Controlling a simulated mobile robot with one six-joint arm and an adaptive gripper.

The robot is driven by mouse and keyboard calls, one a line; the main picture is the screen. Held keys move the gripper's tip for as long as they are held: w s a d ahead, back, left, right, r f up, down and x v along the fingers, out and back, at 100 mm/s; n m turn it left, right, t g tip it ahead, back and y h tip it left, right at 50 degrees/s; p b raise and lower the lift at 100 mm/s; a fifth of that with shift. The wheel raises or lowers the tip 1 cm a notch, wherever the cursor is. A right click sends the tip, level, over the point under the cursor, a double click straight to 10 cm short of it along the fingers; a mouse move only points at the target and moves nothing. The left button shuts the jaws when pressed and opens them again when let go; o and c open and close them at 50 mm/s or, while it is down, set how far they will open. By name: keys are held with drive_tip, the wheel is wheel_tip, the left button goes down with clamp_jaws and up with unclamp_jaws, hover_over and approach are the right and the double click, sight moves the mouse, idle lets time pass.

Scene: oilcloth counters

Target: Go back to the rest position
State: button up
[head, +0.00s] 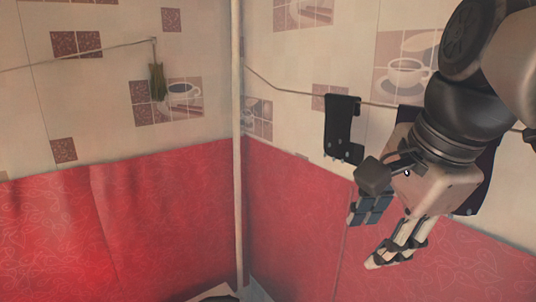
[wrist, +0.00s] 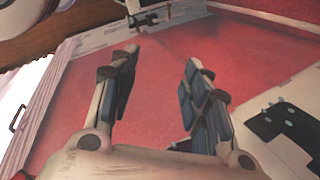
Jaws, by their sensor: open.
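My gripper (head: 372,237) hangs from my arm at the right of the head view, in front of the red oilcloth wall. In the wrist view my gripper (wrist: 158,85) shows two fingers with dark blue pads standing well apart. Nothing is between them, so it is open and empty. The fingers appear clear of the wall and of the hanging things, though the exact distance cannot be told.
Red oilcloth (head: 120,225) covers the lower walls, with patterned tiles (head: 400,60) above. A pale pole (head: 238,140) stands in the corner. A dark cloth-like thing (head: 341,120) hangs from a line behind my arm. A small greenish bundle (head: 157,82) hangs at the left.

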drive_tip(key=s+f+n+b, duration=0.3)
drive_tip(key=f+n+b, duration=0.1)
drive_tip(key=f, duration=0.7)
drive_tip(key=s+f+n+h+b, duration=0.1)
drive_tip(key=s+f+n+b, duration=0.3)
drive_tip(key=f, duration=0.8)
drive_tip(key=s+f+n+b, duration=0.3)
drive_tip(key=f+n, duration=0.4)
drive_tip(key=f, duration=0.5)
drive_tip(key=shift+s+a+f+n+t+b, duration=0.2)
drive_tip(key=shift+s+a+n+t+b, duration=0.15)
drive_tip(key=shift+b, duration=0.2)
